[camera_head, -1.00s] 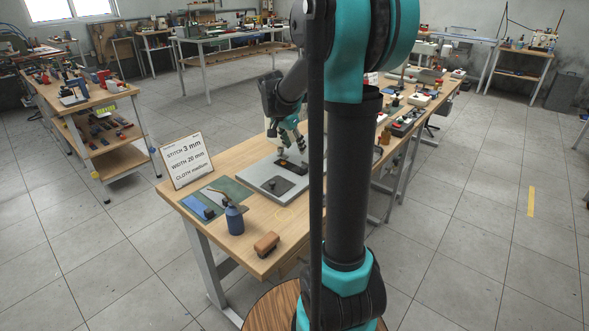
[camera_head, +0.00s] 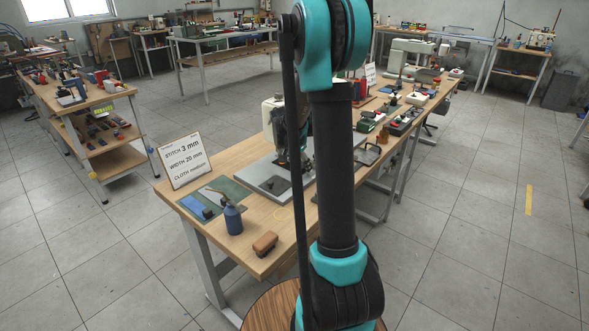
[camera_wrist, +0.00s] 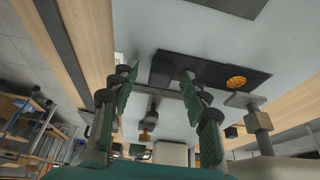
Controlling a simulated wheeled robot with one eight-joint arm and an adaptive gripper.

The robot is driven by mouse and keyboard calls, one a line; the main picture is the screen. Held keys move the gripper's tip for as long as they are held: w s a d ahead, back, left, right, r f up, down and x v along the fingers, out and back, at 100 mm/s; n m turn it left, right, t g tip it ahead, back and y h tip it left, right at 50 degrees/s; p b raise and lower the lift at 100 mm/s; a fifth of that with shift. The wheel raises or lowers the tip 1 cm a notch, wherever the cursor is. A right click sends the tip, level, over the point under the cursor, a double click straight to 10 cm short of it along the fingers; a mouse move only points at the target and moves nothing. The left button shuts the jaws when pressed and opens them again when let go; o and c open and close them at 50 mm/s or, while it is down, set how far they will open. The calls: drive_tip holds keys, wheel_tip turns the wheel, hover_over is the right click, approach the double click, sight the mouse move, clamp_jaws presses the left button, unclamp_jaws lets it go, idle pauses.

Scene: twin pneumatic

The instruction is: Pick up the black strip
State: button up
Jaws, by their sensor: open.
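A flat black strip (camera_wrist: 212,73) lies on the pale grey machine plate (camera_wrist: 175,30) in the wrist view, with a round orange patch near its right end. My gripper (camera_wrist: 159,75) is open, its two fingers apart. In the picture, the right fingertip overlaps the strip and the left fingertip lies just past its left end. I cannot tell whether they touch it. A second dark flat piece (camera_wrist: 232,5) is cut off at the top edge; it also shows on the plate in the head view (camera_head: 275,184). There my arm hides the strip and most of my gripper.
Several devices fill the bench's far end.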

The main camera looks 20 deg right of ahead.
drive_tip(key=shift+c, duration=0.3)
clamp_jaws()
drive_tip(key=shift+r, duration=0.1)
